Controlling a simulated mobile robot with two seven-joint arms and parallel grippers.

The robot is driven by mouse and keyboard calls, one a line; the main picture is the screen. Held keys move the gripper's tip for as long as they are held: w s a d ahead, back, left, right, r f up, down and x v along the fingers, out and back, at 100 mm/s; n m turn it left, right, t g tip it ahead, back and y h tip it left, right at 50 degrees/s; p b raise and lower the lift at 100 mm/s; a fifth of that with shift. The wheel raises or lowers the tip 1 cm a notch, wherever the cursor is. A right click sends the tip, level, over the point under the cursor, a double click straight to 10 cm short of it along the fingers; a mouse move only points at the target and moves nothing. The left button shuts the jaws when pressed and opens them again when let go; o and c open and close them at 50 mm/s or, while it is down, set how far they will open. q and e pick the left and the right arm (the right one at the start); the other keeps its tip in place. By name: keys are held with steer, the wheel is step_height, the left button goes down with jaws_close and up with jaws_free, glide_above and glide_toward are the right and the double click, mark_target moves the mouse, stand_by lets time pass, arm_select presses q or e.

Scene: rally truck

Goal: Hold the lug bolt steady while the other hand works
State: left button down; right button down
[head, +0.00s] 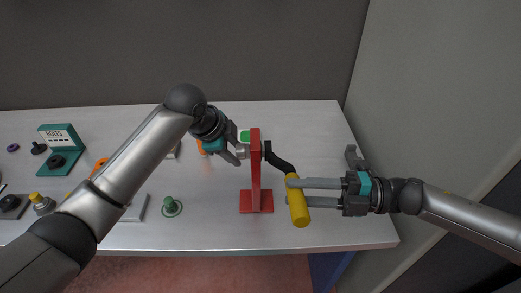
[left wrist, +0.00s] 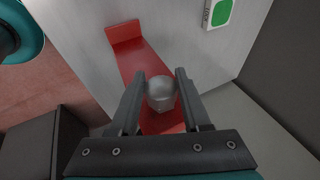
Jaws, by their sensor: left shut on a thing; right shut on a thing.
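The lug bolt (head: 242,152) shows as a grey metal piece at the left side of a red upright stand (head: 256,170). In the left wrist view its rounded grey end (left wrist: 161,94) sits between my two fingers, with the red stand (left wrist: 145,62) behind it. My left gripper (head: 237,154) is shut on the bolt. My right gripper (head: 288,193) is shut on the yellow handle of a black cranked wrench (head: 279,163). The wrench's black head meets the right side of the stand near its top. The bolt's far end is hidden by the stand.
A green-marked white item (head: 244,136) lies behind the stand. A teal bolts holder (head: 62,148), a yellow-topped container (head: 42,203) and a green knob-like piece (head: 171,206) are on the left of the light table (head: 310,225). The table's right part is mostly clear.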

arm_select(q)
steer(key=shift+w+r, duration=0.1)
arm_select(e)
steer(key=shift+d+r, duration=0.1)
steer(key=shift+d, duration=1.05)
stand_by(1.2)
steer(key=shift+d, duration=1.1)
steer(key=shift+d, duration=2.05)
arm_select(q)
steer(key=shift+c, duration=1.4)
jaws_free()
